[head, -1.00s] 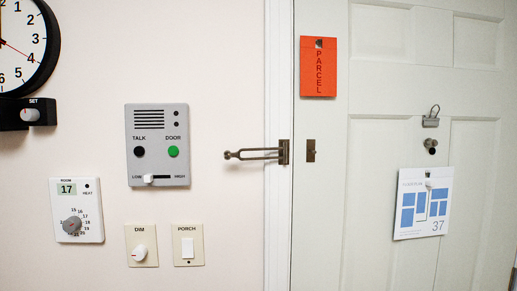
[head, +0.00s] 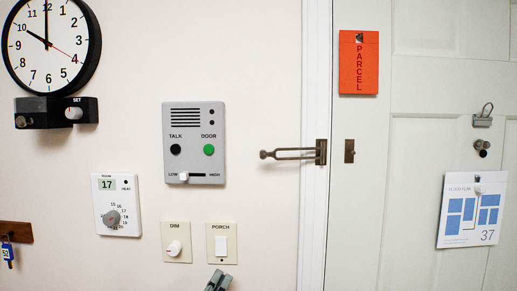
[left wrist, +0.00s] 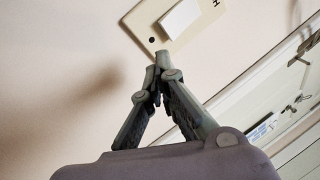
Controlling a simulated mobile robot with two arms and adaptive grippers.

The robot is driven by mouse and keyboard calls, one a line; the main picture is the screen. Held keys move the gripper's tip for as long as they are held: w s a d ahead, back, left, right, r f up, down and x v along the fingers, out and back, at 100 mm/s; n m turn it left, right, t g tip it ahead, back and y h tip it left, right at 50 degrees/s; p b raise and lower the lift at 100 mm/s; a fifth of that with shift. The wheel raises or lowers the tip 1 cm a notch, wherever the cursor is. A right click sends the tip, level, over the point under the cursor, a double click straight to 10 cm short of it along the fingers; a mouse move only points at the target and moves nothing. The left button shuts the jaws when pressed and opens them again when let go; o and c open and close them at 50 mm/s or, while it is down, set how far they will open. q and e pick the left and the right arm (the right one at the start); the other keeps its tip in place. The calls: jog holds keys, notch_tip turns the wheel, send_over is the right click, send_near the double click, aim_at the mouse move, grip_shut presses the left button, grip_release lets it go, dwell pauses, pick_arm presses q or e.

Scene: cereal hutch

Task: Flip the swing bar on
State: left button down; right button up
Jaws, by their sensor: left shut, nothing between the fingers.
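The swing bar (head: 290,154) is a bronze U-shaped loop hinged on a plate on the door frame. It points left over the frame and wall, away from the door. Its small catch plate (head: 349,151) is on the door's left edge. My left gripper (head: 220,274) shows at the bottom edge of the head view, below the porch switch (head: 221,243). In the left wrist view the left gripper (left wrist: 158,62) is shut and empty, its fingertips close to the lower end of the switch plate (left wrist: 178,24); I cannot tell if they touch. My right gripper is not in view.
An intercom panel (head: 195,143), thermostat (head: 117,205) and dim knob (head: 175,243) are on the wall. A clock (head: 50,45) hangs at the upper left. A parcel card (head: 358,62) and floor plan (head: 472,210) hang on the door (head: 395,160). Wall around the bar's free end is clear.

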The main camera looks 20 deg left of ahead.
pick_arm(q)
jog(key=d+r+m+g+h, duration=0.1)
jog(key=d+r+m+h, duration=0.2)
jog(key=r+m+h, duration=0.7)
jog(key=d+r+m+g+h, duration=0.15)
jog(key=r+m+h, duration=0.35)
jog(key=r+m, duration=0.95)
notch_tip(320, 180, up, 2)
jog(key=s+m+g+h, duration=0.1)
jog(key=m+g+h, duration=0.15)
jog(key=m, duration=0.75)
jog(key=m+g+y, duration=0.2)
jog(key=m+y, duration=0.3)
jog(key=m, duration=0.3)
send_near(249, 149)
jog(key=s, duration=0.1)
jog(key=s+d, duration=0.1)
jog(key=s, duration=0.1)
jog(key=shift+r, duration=0.25)
jog(key=p+x, duration=0.5)
jog(key=x, duration=0.3)
jog(key=shift+w+d+r, duration=0.2)
jog(key=shift+d+r, duration=0.05)
jog(key=shift+d, duration=0.15)
jog(key=shift+w+d+f+p, duration=0.1)
jog(key=shift+w+d+p, duration=0.25)
jog(key=shift+p, duration=0.1)
